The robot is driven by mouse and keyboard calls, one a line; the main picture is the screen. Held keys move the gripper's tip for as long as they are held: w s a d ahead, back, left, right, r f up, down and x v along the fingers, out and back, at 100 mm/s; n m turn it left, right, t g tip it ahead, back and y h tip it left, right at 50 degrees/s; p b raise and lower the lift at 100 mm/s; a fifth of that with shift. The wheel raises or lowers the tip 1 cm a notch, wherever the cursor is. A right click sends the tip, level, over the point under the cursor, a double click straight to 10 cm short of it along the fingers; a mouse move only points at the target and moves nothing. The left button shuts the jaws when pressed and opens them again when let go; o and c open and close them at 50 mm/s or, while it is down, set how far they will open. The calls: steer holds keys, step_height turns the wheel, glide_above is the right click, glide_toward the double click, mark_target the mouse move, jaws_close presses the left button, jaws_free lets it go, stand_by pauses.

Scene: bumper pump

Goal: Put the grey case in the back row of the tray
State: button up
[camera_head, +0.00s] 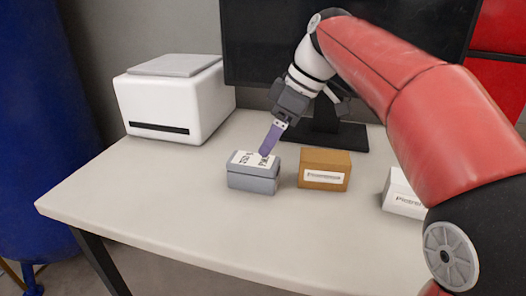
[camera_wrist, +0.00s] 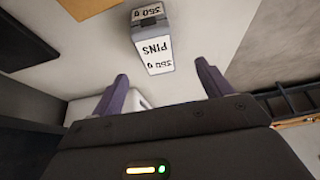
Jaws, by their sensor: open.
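The grey case (camera_head: 253,182) is a small box with a white printed label on top, on the table left of centre in the head view. In the wrist view, the case (camera_wrist: 151,22) shows ahead of the fingertips, with a label reading "PINS" upside down. My gripper (camera_head: 265,152) points down at the case from behind and above. In the wrist view, the purple fingers of my gripper (camera_wrist: 162,71) are spread wide with nothing held. The head view shows one finger overlapping the case's top; I cannot tell whether it touches. No tray is in view.
A brown box (camera_head: 325,168) stands just right of the case, and a white box (camera_head: 403,196) farther right, partly behind my arm. A white printer-like machine (camera_head: 175,98) stands at the back left. A black monitor (camera_head: 270,45) is behind. The table's front left (camera_head: 140,195) is clear.

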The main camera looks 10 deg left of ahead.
mark_target(256, 160)
steer(key=f+y+b, duration=0.1)
steer(key=d+f+y+b, duration=0.1)
steer(key=f+y, duration=0.1)
steer(key=s+d+f+y+b, duration=0.1)
steer(key=b, duration=0.1)
steer(key=shift+f+g+y, duration=0.3)
steer(key=shift+f+y, duration=0.05)
steer(key=shift+y, duration=0.05)
steer(key=shift+w+d+f+y+b, duration=0.15)
steer(key=shift+d+y+b, duration=0.2)
steer(key=shift+y, duration=0.35)
steer(key=a, duration=0.2)
steer(key=w+a+f+t+y, duration=0.1)
steer(key=a, duration=0.1)
steer(key=a+f+y, duration=0.1)
steer(key=a, duration=0.1)
steer(key=shift+w+f+t, duration=0.15)
steer(key=shift+f+t, duration=0.05)
steer(key=shift+t, duration=0.2)
steer(key=shift+d, duration=0.1)
steer(key=c, duration=1.3)
steer(key=shift+r, duration=0.2)
steer(key=shift+c, duration=0.6)
